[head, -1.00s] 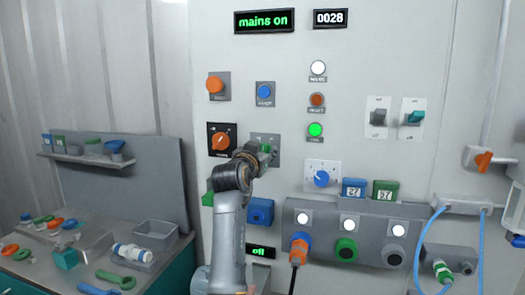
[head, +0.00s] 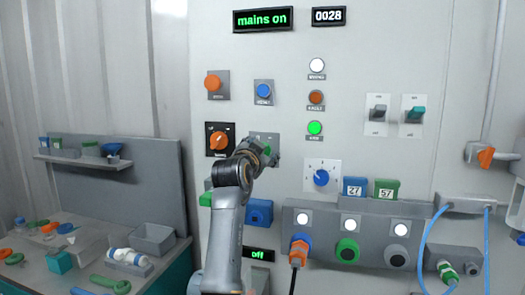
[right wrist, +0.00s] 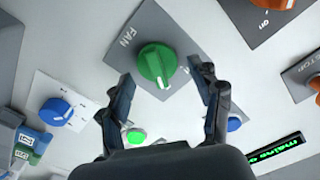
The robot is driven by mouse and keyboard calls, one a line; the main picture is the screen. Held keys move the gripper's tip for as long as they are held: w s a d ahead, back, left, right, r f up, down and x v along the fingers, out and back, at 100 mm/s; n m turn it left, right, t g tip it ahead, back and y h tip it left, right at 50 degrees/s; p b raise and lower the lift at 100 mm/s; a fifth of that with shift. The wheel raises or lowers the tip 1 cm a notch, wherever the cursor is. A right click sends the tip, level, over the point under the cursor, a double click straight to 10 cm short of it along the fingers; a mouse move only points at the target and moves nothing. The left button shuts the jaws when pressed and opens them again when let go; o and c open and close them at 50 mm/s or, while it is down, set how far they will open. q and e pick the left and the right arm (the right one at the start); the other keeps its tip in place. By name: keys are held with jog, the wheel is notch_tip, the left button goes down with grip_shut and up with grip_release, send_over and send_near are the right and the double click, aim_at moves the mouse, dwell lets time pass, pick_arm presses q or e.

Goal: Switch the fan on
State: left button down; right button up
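The fan switch is a green rotary knob (right wrist: 157,64) on a grey plate marked FAN in the right wrist view. My right gripper (right wrist: 163,78) is open, with one finger on either side of the knob and gaps visible between. In the head view my right gripper (head: 262,155) is at the panel and hides most of the knob; part of the grey plate (head: 266,137) shows above it. A small display (head: 258,255) lower on the panel reads "off". My left gripper is in neither view.
Close by are an orange knob (head: 218,140) to the left, a blue button (head: 264,91) above and a blue dial (head: 321,178) to the right. The top display (head: 263,18) reads "mains on". A cluttered bench stands left.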

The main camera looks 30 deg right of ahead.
notch_tip(320, 180, up, 10)
jog(key=shift+r, duration=0.1)
dwell(0.5)
jog(key=shift+a+f, duration=0.1)
jog(key=shift+f, duration=0.1)
dwell(0.4)
